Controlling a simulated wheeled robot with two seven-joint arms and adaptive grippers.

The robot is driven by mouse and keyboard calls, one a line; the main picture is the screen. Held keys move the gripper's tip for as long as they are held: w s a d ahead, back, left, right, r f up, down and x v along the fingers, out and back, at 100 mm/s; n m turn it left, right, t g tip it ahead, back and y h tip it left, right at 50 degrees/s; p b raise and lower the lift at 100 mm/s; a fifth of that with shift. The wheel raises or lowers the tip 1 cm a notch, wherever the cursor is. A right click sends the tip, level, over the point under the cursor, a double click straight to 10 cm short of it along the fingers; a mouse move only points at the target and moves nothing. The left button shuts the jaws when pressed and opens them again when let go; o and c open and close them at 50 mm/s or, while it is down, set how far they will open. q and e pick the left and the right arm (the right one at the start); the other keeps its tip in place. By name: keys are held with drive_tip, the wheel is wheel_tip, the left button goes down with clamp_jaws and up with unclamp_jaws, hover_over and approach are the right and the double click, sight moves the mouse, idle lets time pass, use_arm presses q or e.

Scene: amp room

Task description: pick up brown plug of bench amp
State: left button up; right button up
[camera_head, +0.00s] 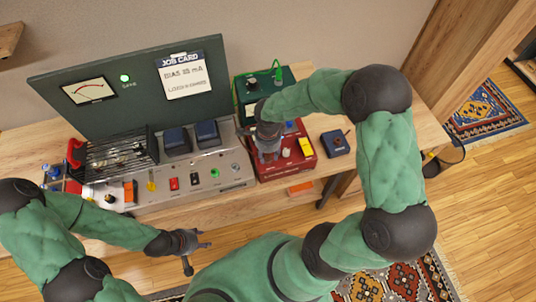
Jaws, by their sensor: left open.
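The bench amp has a tall dark green panel (130,80) with a meter and a lit green lamp, above a grey control deck (205,175) with knobs, switches and blue blocks. I cannot make out a brown plug for certain. My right gripper (268,145) points down over the left part of a red box (275,170) beside the deck. Its fingers are too small and dark to tell whether they are open or hold anything, and they hide part of the box. My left gripper (197,254) is open and empty, in front of the bench and apart from it.
A green box (243,90) with a green plug (278,72) stands behind the red box. A small blue box (335,143) sits to the right. Bare wooden bench top (425,130) shows at the right. A patterned rug (400,280) lies on the floor.

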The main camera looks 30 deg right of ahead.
clamp_jaws()
drive_tip(key=shift+r, duration=0.2)
